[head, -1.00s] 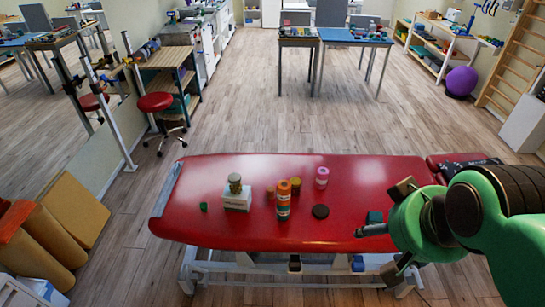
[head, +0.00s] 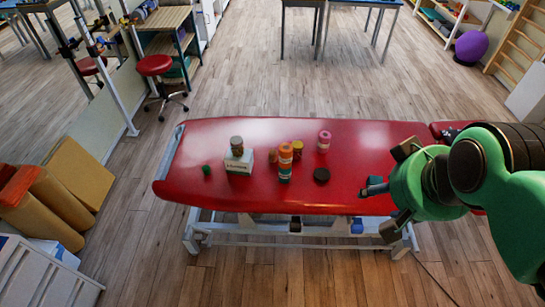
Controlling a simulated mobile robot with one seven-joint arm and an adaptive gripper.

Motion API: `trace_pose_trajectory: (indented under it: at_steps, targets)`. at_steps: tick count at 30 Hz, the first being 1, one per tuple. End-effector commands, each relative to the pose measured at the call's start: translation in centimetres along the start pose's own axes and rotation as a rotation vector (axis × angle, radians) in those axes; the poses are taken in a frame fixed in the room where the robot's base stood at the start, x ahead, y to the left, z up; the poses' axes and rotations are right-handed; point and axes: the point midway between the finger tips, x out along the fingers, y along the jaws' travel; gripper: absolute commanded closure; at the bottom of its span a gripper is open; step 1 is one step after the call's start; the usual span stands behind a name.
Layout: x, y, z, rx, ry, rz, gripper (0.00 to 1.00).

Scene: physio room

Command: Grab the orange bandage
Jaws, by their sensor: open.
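An orange roll (head: 285,152), which looks like the orange bandage, stands upright among small items in the middle of the red treatment table (head: 230,198).
A white box (head: 238,163) with a jar (head: 237,146) on it, a small green item (head: 207,171), a pink roll (head: 324,141), a black disc (head: 321,175) and small brown-yellow rolls (head: 298,148) surround the orange roll. A red stool (head: 154,66) stands behind left.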

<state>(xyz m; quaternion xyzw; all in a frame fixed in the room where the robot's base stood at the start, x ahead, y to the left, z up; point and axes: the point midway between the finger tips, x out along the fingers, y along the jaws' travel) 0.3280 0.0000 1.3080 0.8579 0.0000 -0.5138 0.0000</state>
Motion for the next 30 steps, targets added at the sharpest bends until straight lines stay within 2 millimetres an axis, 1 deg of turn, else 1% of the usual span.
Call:
trace_pose_trajectory:
  at_steps: [8, 11, 14, 17, 23, 30]
  targets:
    - [0.0, -0.1, -0.4, 0.003, -0.002, -0.001, 0.43]
    - [0.0, -0.1, -1.1, 0.008, -0.008, -0.002, 0.43]
    - [0.1, -0.3, -2.2, 0.017, -0.017, -0.004, 0.43]
    - [0.4, -0.5, -3.9, 0.032, -0.030, -0.007, 0.43]
    - [1.2, -1.2, -8.0, 0.068, -0.060, -0.011, 0.43]
    - [3.1, -2.2, -13.0, 0.113, -0.096, -0.015, 0.43]
